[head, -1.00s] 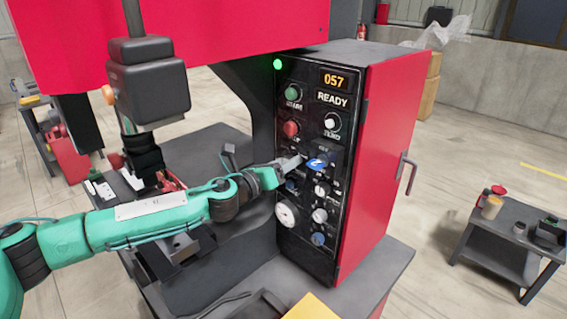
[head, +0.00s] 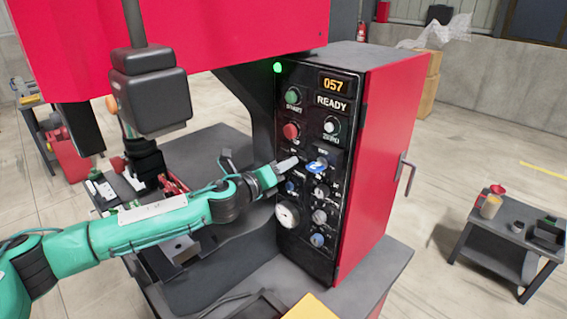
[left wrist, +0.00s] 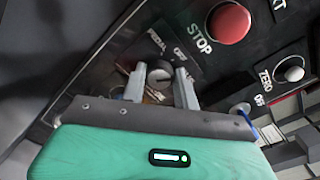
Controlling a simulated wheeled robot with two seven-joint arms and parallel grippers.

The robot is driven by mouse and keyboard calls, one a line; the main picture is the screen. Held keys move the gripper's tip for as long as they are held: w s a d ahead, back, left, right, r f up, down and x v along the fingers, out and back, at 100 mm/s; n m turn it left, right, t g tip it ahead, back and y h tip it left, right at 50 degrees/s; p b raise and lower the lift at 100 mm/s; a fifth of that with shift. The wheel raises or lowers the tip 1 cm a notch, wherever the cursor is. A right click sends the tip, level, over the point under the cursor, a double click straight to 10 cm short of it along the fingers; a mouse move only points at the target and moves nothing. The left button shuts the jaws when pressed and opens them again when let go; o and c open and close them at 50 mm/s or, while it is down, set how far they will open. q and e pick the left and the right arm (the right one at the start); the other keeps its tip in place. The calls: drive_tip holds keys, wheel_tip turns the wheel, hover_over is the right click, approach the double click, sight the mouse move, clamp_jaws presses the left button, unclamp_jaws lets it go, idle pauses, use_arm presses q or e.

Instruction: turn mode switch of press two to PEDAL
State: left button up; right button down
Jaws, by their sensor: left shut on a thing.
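The press control panel (head: 338,112) is black, on the side of a red cabinet. My left gripper (head: 291,163) reaches it from the left, below the red STOP button (head: 291,131). In the left wrist view, the two grey fingertips (left wrist: 160,84) stand on either side of the round mode switch knob (left wrist: 157,73) and are shut on it. Labels reading PEDAL and OFF show above the knob. The gripper hides the lower part of the switch and its lower labels, so I cannot tell its exact pointer position. My right gripper is not in view.
A blue knob (head: 317,165) sits just right of the fingers. A small side table (head: 510,240) stands at right.

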use_arm(q)
drive_tip(key=shift+a+f+n+g+p, duration=0.1)
drive_tip(key=shift+n+g+p, duration=0.3)
drive_tip(key=shift+n+p, duration=5.15)
drive_tip(key=n+b, duration=0.4)
drive_tip(key=o, duration=1)
drive_tip(key=shift+c, duration=0.2)
drive_tip(key=shift+w, duration=0.1)
